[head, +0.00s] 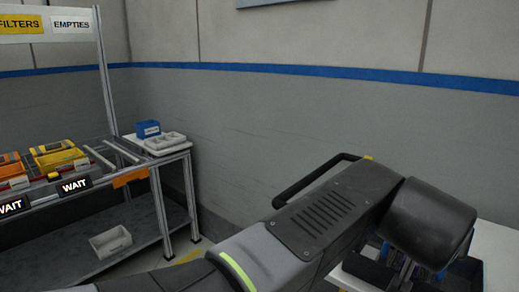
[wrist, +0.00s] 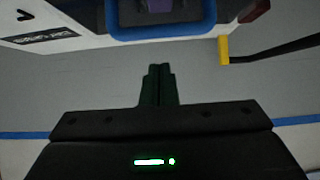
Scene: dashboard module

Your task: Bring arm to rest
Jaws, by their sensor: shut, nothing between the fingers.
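My gripper (wrist: 158,72) shows in the wrist view, with its two dark fingers together and nothing between them. It points toward the top of that picture, where a blue-edged part lies beyond the fingertips with a visible gap. In the head view my dark grey arm reaches across the lower right, its thick black end part near the right edge. I cannot make out the fingers there.
A white bench top (head: 495,250) lies beneath the arm's end at right. At left a rack holds orange and yellow bins (head: 60,157). A side table (head: 157,147) carries a blue box (head: 148,129) and pale trays (head: 166,141). A grey wall (head: 250,130) stands behind.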

